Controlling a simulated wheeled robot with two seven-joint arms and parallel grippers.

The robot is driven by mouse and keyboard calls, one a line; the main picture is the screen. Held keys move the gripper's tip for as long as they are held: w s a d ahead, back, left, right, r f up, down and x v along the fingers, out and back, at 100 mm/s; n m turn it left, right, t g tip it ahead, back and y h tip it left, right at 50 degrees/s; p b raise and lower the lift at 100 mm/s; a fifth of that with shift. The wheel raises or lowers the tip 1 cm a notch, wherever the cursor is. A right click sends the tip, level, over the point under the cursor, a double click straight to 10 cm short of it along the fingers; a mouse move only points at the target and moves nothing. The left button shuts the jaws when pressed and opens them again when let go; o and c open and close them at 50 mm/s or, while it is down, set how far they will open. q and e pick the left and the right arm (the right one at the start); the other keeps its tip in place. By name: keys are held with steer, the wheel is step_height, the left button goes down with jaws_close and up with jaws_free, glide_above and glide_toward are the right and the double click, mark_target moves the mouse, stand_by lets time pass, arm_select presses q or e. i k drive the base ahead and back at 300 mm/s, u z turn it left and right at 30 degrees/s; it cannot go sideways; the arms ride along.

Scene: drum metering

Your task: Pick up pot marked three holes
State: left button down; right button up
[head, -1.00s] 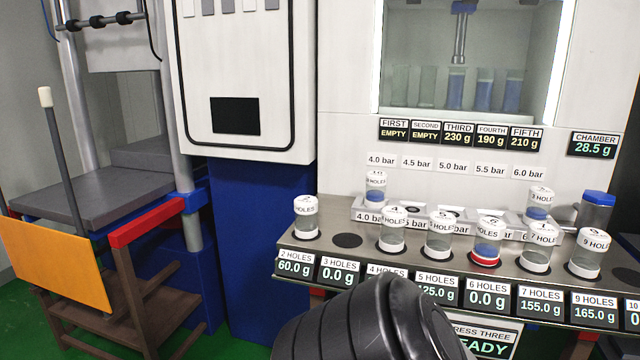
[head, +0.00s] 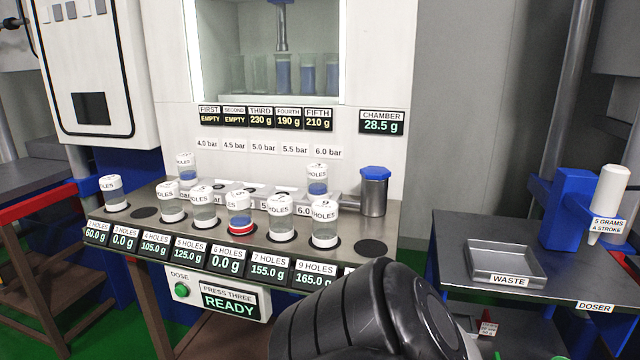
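Two clear pots with white lids stand on the rear row of the metal bench. The one near the 6.0 bar mark (head: 317,180) holds something blue; its lid lettering is too small to read surely, but looks like the three-holes pot. The other (head: 185,166) stands at the left end of that row. The front spot above the 3 HOLES display (head: 124,239), which reads 0.0 g, is an empty dark circle (head: 145,213). Neither gripper is in view; only a black part of my own arm shows at the bottom.
Several pots line the front row, including one with a red base (head: 239,215). A grey canister with a blue lid (head: 374,190) stands at the bench's right end. Right of a gap is a dark table (head: 450,235) with a waste tray (head: 503,263) and a doser (head: 606,205).

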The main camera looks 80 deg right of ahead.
mark_target(317, 173)
steer(key=z, duration=1.7)
